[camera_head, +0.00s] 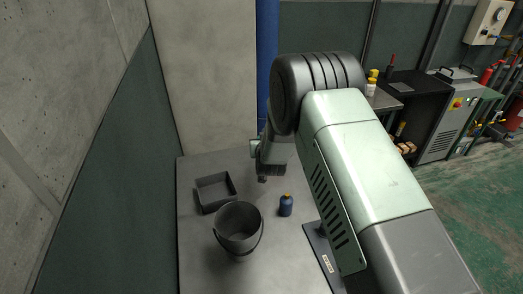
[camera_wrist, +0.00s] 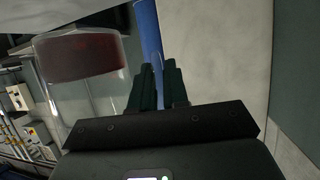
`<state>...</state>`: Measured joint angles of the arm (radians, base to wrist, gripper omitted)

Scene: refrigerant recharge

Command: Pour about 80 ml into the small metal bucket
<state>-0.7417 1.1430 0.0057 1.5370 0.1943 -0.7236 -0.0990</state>
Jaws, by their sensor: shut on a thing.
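The small metal bucket (camera_head: 238,232) is dark grey, with a thin handle, and stands upright on the table in the head view. A clear vessel (camera_wrist: 82,57) with dark red liquid fills the upper left of the wrist view. My gripper (camera_wrist: 158,68) is shut on a thin pale part beside it, which looks like the vessel's handle. The wrist picture seems upside down, with the liquid at the vessel's upper end there. In the head view my gripper (camera_head: 263,178) is above the table, behind the bucket. The vessel cannot be made out there.
A dark open tray (camera_head: 203,196) lies behind and left of the bucket. A small blue bottle (camera_head: 286,206) with a yellowish cap stands to the bucket's right. The grey table (camera_head: 195,262) is bare at the front left. A wall rises along the left.

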